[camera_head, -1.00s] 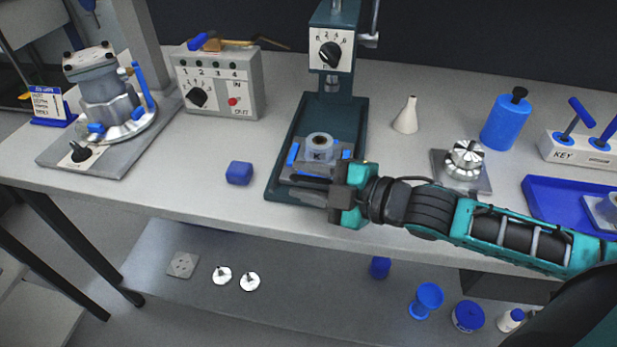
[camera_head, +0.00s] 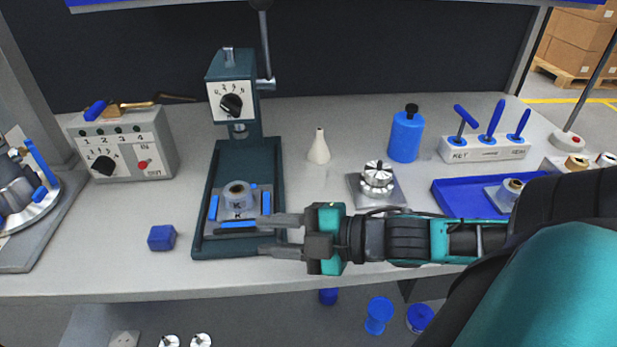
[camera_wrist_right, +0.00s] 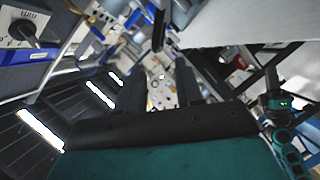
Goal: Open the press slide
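The press (camera_head: 236,160) is a dark green stand with a dial head and a lever. On its base lies the slide (camera_head: 230,221), a grey plate marked K with blue strips and a translucent ring-shaped part (camera_head: 238,195). My right gripper (camera_head: 262,236) comes from the right, its two dark fingers apart at the slide's front right corner. It appears empty; contact with the slide cannot be told. The fingers also show apart in the right wrist view (camera_wrist_right: 160,82). A teal and black arm part at that view's right edge looks like my left arm; its fingers are not clear.
A blue block (camera_head: 162,237) lies left of the press. A white cone (camera_head: 318,147), a silver knob on a plate (camera_head: 377,180) and a blue tray (camera_head: 453,201) stand to the right. The bench front between block and press is clear.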

